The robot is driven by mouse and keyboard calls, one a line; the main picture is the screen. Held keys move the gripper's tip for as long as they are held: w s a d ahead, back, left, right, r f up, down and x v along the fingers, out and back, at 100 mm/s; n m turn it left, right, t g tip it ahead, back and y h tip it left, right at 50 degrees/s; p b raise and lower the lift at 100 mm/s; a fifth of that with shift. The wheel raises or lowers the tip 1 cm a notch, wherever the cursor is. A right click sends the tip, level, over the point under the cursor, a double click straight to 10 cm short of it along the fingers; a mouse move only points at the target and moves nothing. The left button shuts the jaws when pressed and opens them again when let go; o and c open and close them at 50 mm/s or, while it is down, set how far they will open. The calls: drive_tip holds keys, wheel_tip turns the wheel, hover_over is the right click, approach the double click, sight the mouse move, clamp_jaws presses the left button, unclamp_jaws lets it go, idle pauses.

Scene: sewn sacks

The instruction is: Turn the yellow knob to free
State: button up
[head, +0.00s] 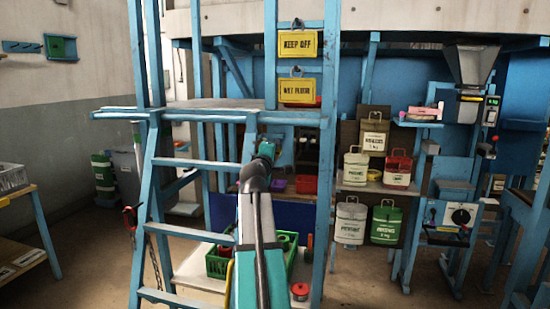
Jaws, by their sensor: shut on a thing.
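My arm reaches forward from the bottom middle of the head view. My gripper (268,148) is at its far end, in front of the blue frame under the raised platform. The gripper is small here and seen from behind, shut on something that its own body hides. I cannot make out a yellow knob or any free marking. A white dial with a black knob (461,216) shows on the blue machine at the right, well apart from my gripper.
A blue ladder (149,210) stands close on the left of my arm. Yellow signs (298,44) hang above. A green crate (217,264) sits low behind my arm. Several labelled canisters (384,224) stand to the right. Open floor (365,292) shows at the lower right.

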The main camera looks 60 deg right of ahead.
drive_tip(key=shift+s, duration=0.1)
idle(0.3)
drive_tip(key=o, duration=1)
drive_tip(key=shift+o, duration=0.2)
drive_tip(key=shift+a, duration=0.15)
drive_tip(key=v, duration=1.3)
drive_tip(key=shift+a+b, duration=0.2)
drive_tip(key=shift+b, duration=0.1)
drive_tip(key=shift+s, duration=0.1)
